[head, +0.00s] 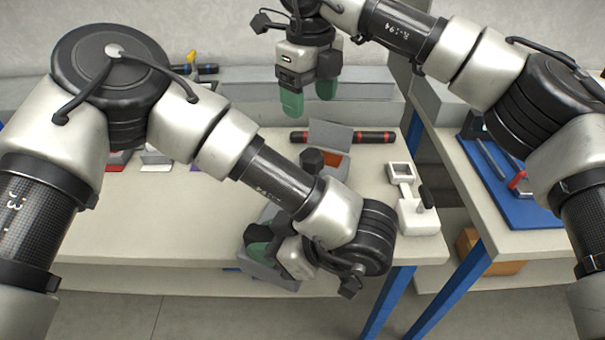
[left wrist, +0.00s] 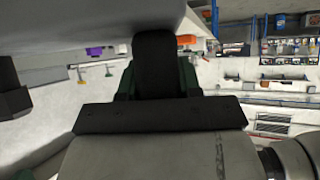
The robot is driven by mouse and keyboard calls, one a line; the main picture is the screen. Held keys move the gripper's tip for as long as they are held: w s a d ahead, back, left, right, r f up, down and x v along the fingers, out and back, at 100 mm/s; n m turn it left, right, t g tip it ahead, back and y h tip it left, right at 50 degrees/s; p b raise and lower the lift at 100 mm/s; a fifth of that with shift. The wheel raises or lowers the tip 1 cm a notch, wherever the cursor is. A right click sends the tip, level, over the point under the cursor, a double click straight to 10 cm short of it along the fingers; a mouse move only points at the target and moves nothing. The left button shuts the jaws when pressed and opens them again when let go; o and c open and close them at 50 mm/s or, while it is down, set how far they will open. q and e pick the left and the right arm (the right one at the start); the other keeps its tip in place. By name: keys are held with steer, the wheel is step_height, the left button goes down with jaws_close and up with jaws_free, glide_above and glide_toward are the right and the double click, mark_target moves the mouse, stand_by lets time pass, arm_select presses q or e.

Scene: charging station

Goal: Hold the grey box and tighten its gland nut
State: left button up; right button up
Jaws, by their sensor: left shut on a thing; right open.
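The grey box (head: 268,271) is at the front edge of the bench in the head view, mostly hidden behind my left forearm and wrist. My left gripper (head: 262,248), with green fingertips, is shut on it. In the left wrist view a large grey surface (left wrist: 90,22), seemingly the box, fills the top, close to the green fingers (left wrist: 158,80). My right gripper (head: 309,98) is open and empty, pointing down above the back of the bench, apart from the box. I cannot make out the gland nut with certainty.
A red and black rod (head: 373,137) lies behind a small grey plate (head: 330,135). A white fixture (head: 413,212) stands at the bench's right. A blue mat (head: 515,200) with tools is on the right table, beyond a gap. The left bench top (head: 140,215) is mostly clear.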

arm_select(q)
steer(key=o, duration=0.9)
